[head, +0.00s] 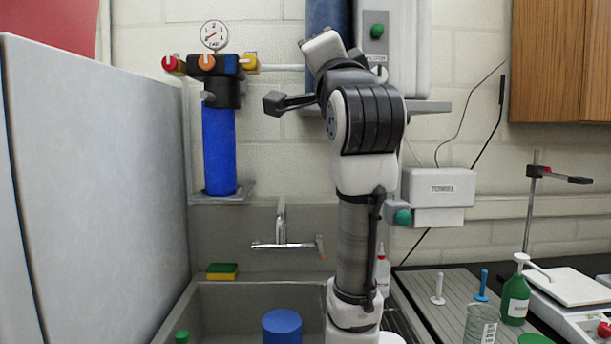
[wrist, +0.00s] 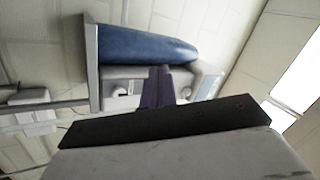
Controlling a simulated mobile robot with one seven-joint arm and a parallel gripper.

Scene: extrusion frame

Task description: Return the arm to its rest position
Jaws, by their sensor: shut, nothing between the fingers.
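My arm (head: 358,240) stands upright in the head view, in front of the sink and right of its tap. It bends at the dark ribbed joint near the top. Its upper end is up against the background of the wall unit. In the wrist view my gripper (wrist: 161,72) shows as dark fingers close together, shut and empty. They point toward a blue cylinder (wrist: 145,44) on the wall unit; I cannot tell the distance. In the head view I cannot make out the fingertips clearly.
A blue filter (head: 219,150) with a gauge hangs left of my arm. A grey panel (head: 95,190) stands at far left. The sink (head: 240,300) holds a blue round object (head: 282,326). A green bottle (head: 515,296) and a balance (head: 570,287) stand on the right.

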